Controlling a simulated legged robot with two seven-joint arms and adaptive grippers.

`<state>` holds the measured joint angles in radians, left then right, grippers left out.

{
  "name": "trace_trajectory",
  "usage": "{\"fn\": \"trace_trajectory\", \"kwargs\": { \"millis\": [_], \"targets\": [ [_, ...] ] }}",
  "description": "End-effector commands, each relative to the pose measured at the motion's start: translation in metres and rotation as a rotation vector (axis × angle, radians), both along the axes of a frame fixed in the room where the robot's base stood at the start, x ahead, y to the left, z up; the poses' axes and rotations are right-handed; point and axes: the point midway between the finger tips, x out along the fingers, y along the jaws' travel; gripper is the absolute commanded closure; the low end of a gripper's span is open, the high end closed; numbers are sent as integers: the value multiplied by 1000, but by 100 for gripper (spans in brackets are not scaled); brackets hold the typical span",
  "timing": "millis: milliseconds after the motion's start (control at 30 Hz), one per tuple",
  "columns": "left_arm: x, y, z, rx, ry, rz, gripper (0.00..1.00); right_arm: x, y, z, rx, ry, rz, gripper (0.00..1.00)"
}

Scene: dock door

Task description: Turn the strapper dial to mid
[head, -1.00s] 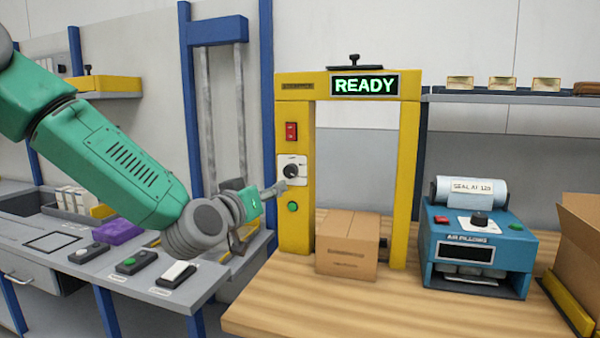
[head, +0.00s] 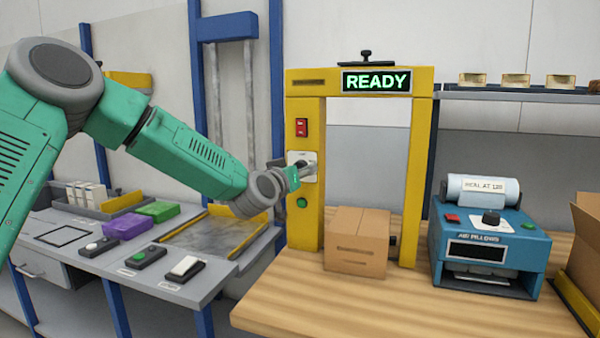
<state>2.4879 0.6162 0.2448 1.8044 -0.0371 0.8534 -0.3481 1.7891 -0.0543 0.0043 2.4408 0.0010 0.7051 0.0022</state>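The strapper (head: 306,230) is a yellow arch on the wooden table, with a lit READY display (head: 376,81). Its dial plate (head: 296,157) is white and sits on the left post, between a red switch (head: 302,127) above and a green button (head: 302,203) below. My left gripper (head: 306,169) is at the dial plate, with its fingertips in front of it. The dial knob is mostly hidden behind the fingers, so its setting cannot be read. I cannot tell whether the fingers are closed on the knob. My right gripper is not in view.
A cardboard box (head: 357,242) stands within the arch. A blue air pillow machine (head: 489,250) stands to the right, with an open carton (head: 586,240) beyond it. The grey bench (head: 180,298) at left holds button boxes, purple and green blocks.

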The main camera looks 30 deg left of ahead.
Motion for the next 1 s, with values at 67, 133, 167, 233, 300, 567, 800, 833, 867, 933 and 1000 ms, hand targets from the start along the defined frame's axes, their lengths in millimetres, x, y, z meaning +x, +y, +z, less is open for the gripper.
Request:
{"fn": "trace_trajectory", "kwargs": {
  "millis": [67, 133, 167, 233, 300, 567, 800, 833, 867, 933, 1000],
  "targets": [
    [1, 0, 0, 0, 0, 0, 48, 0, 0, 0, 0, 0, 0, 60],
    [1, 0, 0, 0, 0, 0, 48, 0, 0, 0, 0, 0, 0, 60],
    [1, 0, 0, 0, 0, 0, 48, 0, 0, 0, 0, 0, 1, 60],
    [0, 0, 0, 0, 0, 0, 48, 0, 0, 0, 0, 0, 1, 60],
    [0, -1, 1, 1, 0, 0, 73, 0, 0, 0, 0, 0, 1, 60],
    [0, -1, 0, 1, 0, 0, 97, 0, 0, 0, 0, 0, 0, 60],
    [0, 0, -1, -45, -9, -1, 97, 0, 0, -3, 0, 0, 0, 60],
    [0, 0, -2, -58, -12, 0, 97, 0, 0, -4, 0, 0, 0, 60],
    [0, 0, -2, -72, -16, 0, 97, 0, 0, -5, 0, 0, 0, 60],
    [0, 0, -2, -111, -25, 1, 97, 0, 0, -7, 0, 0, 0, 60],
    [0, 0, -3, -158, -37, 1, 97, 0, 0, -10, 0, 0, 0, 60]
  ]
}}
